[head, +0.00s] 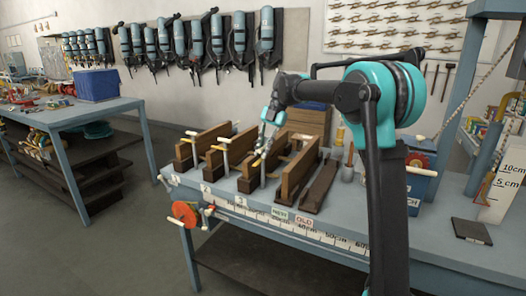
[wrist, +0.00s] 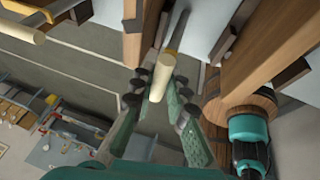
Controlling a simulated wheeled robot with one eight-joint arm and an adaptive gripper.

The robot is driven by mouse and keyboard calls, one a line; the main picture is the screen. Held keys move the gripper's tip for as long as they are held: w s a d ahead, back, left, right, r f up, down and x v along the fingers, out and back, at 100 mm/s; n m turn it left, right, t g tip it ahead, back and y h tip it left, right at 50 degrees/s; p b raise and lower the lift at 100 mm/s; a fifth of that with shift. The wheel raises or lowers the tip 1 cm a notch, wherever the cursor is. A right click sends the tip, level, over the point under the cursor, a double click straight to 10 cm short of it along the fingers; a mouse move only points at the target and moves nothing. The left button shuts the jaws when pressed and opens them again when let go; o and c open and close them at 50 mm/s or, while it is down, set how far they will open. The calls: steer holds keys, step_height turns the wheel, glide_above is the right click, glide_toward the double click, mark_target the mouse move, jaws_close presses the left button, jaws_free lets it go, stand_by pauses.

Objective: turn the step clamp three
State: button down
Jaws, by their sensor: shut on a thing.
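Step clamps with dark wooden boards and cream bar handles stand in a row on the bench. The third clamp from the left (head: 246,184) is partly covered by my gripper and arm in the head view. My gripper (head: 265,146) is at this clamp's handle, above the bench top. In the wrist view my gripper (wrist: 165,98) has its fingers on both sides of a cream handle (wrist: 161,78), shut on it. The handle's end points toward the camera. The first clamp (head: 186,161) and second clamp (head: 214,164) stand to the left with their own cream handles.
The blue-grey bench (head: 345,215) carries more upright boards (head: 297,170) just right of my gripper. A red reel (head: 185,212) hangs at its front left. A dark flat block (head: 471,231) lies at the right. A second table (head: 60,118) stands left across clear floor.

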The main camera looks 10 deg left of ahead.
steer(key=shift+w+r, duration=0.1)
steer(key=c, duration=1.5)
jaws_free()
steer(key=v, duration=1.2)
